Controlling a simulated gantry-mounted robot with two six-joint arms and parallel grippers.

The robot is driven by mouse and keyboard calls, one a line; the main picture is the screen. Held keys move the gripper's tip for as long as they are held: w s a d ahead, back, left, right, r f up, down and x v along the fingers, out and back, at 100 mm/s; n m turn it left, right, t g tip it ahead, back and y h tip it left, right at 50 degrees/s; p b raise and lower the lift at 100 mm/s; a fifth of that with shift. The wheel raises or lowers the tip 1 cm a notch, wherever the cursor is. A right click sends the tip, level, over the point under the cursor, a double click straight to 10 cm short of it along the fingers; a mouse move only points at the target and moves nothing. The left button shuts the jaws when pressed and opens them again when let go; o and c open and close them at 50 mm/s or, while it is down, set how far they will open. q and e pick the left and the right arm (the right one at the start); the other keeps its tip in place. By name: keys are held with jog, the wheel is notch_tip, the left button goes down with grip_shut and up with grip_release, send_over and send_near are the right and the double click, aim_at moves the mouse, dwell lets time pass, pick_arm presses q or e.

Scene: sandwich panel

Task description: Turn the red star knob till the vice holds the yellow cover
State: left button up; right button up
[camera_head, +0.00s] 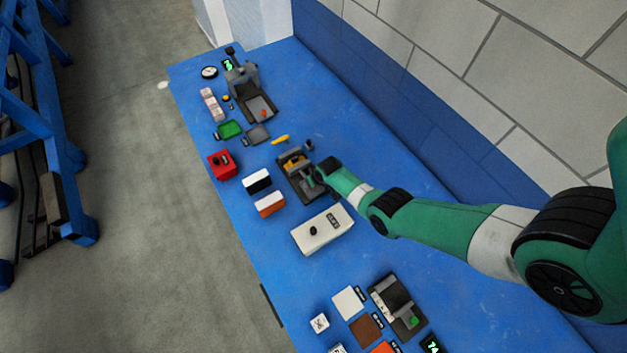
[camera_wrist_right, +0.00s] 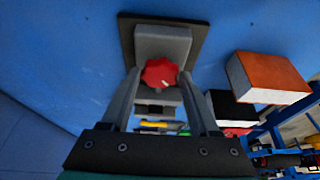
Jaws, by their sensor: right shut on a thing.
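The red star knob (camera_wrist_right: 159,73) is on the end of the grey vice (camera_wrist_right: 165,42) in the right wrist view. My right gripper (camera_wrist_right: 158,73) is shut on the knob, with a finger on each side of it. In the head view the vice (camera_head: 286,178) stands on a dark base at mid-bench, and my right gripper (camera_head: 319,178) is at its right end, hiding the knob. A yellow piece, seemingly the yellow cover (camera_head: 294,163), lies at the vice; I cannot tell whether the jaws touch it. My left gripper is not in view.
A white box with a black knob (camera_head: 322,230), an orange and white box (camera_head: 270,204), a black and white box (camera_head: 257,181) and a red box (camera_head: 221,163) stand near the vice. Other fixtures fill both bench ends. The blue bench (camera_head: 345,120) is clear along the wall.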

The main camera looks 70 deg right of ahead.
jog(key=m, duration=0.2)
jog(key=m+g+h+b, duration=0.1)
jog(key=shift+w+a+f+m+b, duration=0.1)
jog(key=shift+w+f+m+b, duration=0.05)
jog(key=shift+m+b, duration=0.2)
jog(key=m+g, duration=0.1)
jog(key=m, duration=0.2)
jog(key=shift+w+m+g+h, duration=0.15)
jog(key=shift+m+g+h, duration=0.2)
jog(key=shift+m, duration=0.5)
jog(key=m+g+b, duration=0.1)
jog(key=m+b, duration=0.1)
jog(key=shift+w+m, duration=0.1)
jog(key=shift+m, duration=0.2)
jog(key=shift+m+b, duration=0.5)
jog(key=shift+b, duration=0.05)
jog(key=o, duration=1.4)
jog(key=shift+a, duration=0.1)
jog(key=shift+c, duration=0.2)
